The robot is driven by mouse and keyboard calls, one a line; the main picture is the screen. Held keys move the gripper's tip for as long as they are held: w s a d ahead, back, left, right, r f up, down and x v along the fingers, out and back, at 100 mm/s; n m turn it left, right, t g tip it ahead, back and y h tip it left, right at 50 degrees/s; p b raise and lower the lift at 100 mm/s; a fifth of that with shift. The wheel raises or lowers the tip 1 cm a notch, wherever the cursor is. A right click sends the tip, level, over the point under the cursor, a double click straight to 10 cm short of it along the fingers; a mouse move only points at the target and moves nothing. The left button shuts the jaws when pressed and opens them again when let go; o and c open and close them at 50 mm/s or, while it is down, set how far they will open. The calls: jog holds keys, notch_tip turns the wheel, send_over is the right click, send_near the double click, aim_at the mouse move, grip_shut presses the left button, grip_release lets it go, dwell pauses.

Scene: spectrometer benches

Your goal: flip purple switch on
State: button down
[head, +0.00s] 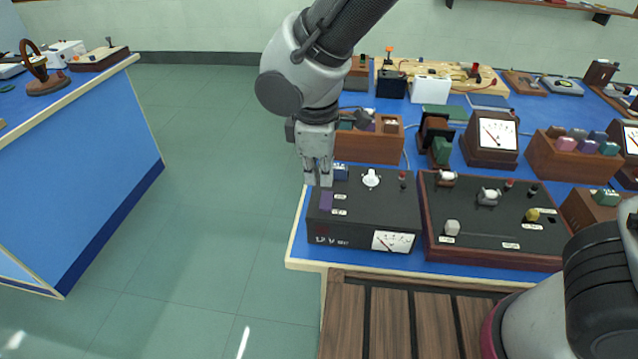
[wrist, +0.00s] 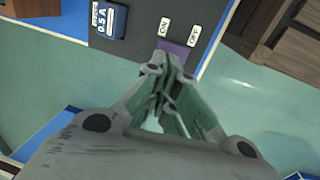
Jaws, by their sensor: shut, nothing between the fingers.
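The purple switch (head: 326,202) is at the left of the black top of a power supply unit (head: 365,210), beside two small white labels. In the wrist view the purple switch (wrist: 178,49) shows partly, with its lower part hidden behind my fingertips. The ON label (wrist: 163,27) is on the side toward a blue 0.5 A part (wrist: 108,20), and the OFF label (wrist: 194,37) is on the other side. My gripper (head: 318,182) is shut and empty, pointing down close to the switch. I cannot tell whether it touches the switch or which way the switch is tilted.
A wooden-framed control panel (head: 492,243) stands right of the unit. A wooden box of small parts (head: 368,148) and an analogue meter (head: 492,138) are behind. The blue bench's edge (head: 303,238) is just left of the unit, with open floor beyond.

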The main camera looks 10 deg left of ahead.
aim_at(318, 202)
jog(key=shift+w+f, duration=0.15)
jog(key=shift+f, duration=0.75)
jog(key=shift+w+f, duration=0.1)
jog(key=shift+f, duration=0.75)
jog(key=shift+w+f, duration=0.15)
jog(key=shift+f, duration=0.2)
jog(key=shift+s, duration=0.2)
jog(key=shift+s+r, duration=0.2)
jog(key=shift+s, duration=0.4)
